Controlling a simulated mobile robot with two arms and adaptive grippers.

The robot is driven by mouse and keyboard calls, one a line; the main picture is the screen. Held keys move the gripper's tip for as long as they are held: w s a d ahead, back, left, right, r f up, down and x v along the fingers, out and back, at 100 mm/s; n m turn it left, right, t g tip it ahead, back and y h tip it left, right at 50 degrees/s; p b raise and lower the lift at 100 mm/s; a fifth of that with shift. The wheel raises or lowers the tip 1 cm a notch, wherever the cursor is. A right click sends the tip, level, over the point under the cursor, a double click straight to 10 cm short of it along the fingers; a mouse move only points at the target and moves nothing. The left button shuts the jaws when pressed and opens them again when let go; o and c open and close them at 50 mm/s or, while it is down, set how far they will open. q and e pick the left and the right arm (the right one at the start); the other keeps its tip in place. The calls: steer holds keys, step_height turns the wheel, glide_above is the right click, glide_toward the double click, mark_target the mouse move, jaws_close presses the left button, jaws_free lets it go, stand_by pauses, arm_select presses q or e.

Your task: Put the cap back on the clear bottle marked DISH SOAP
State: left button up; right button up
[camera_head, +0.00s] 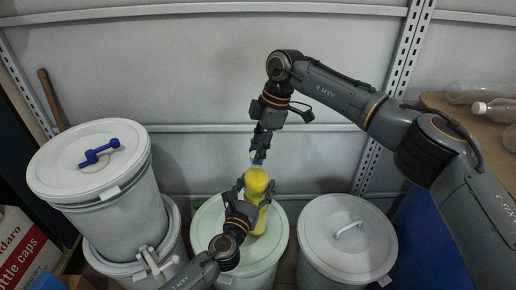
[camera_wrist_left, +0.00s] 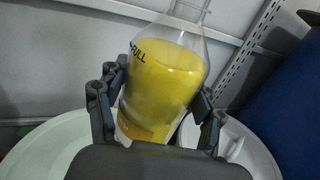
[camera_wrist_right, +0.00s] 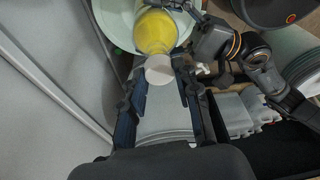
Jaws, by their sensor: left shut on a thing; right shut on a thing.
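A clear bottle (camera_head: 257,180) with yellow liquid stands over the middle drum. My left gripper (camera_head: 255,191) is shut around its body. In the left wrist view the bottle (camera_wrist_left: 165,75) leans a little to the right, with "FULL" printed on it. Its neck runs out of the top of that view, and no DISH SOAP marking is readable. My right gripper (camera_head: 259,156) points down just above the bottle. In the right wrist view it is shut on a white cap (camera_wrist_right: 159,70), which covers the bottle's mouth. I cannot tell whether cap and bottle touch.
The middle drum's pale green lid (camera_head: 209,222) lies under the bottle. A white-lidded drum (camera_head: 347,238) stands to the right; stacked drums (camera_head: 105,200) with a blue handle (camera_head: 100,152) stand left. Bottles (camera_head: 480,93) lie on a shelf at right. A metal wall closes the back.

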steer(key=shift+f, duration=0.55)
steer(key=m+t, duration=0.1)
steer(key=m, duration=0.5)
steer(key=shift+s+t, duration=0.1)
steer(key=shift+t, duration=0.3)
steer(key=o, duration=0.7)
steer(key=shift+c, duration=0.2)
steer(key=shift+r, duration=2.25)
steer(key=shift+c, duration=0.4)
